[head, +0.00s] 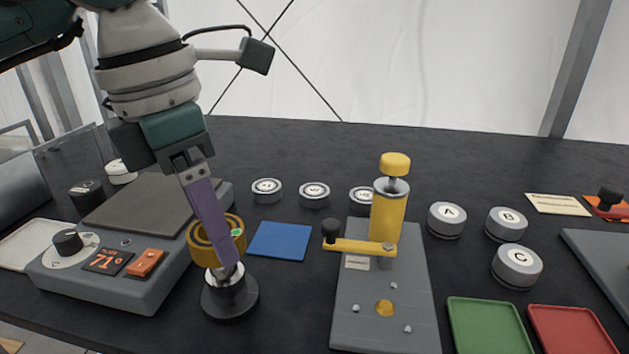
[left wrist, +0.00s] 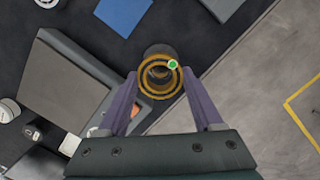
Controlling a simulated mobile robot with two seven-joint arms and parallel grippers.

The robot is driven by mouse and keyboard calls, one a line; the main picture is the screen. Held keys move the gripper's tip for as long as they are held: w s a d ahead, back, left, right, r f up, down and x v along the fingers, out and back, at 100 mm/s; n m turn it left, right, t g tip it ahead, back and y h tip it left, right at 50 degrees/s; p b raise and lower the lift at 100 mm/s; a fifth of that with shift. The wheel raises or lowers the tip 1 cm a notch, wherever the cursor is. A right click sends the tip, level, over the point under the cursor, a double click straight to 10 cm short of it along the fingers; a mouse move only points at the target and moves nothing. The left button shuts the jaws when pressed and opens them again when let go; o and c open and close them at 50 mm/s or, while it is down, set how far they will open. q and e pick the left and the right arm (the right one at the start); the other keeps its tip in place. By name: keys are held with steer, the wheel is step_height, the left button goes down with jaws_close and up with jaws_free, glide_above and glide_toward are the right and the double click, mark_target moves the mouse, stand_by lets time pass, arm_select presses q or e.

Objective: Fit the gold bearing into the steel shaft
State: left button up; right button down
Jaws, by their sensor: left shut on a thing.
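The gold bearing (head: 203,243) is a thick ring with a green dot on it. My left gripper (head: 225,250) is shut on the bearing, with its purple fingers on either side of the ring. The steel shaft (head: 229,290) stands upright on a round black base, directly below the bearing in the head view. Its top is partly hidden by the finger and the ring. In the left wrist view the bearing (left wrist: 152,85) is between the fingertips, with the dark shaft showing through and behind it. I cannot tell whether the shaft's tip is inside the ring. My right gripper is not in view.
A heater plate with a dial and display (head: 130,262) stands close to the left of the shaft. A blue square (head: 280,241) lies to the right. A grey press with a yellow column (head: 388,215) stands further right, beside lettered weights (head: 447,219) and green (head: 489,327) and red trays (head: 573,330).

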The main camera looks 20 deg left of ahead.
mark_target(197, 237)
arm_select(q)
steer(key=shift+f+b, duration=1.55)
steer(key=shift+f, duration=0.15)
steer(key=o, duration=1.4)
steer(key=r, duration=0.3)
steer(key=s+r, duration=0.1)
steer(key=r, duration=0.5)
steer(key=shift+s+a+r+p, duration=0.15)
steer(key=shift+a+r+p, duration=0.25)
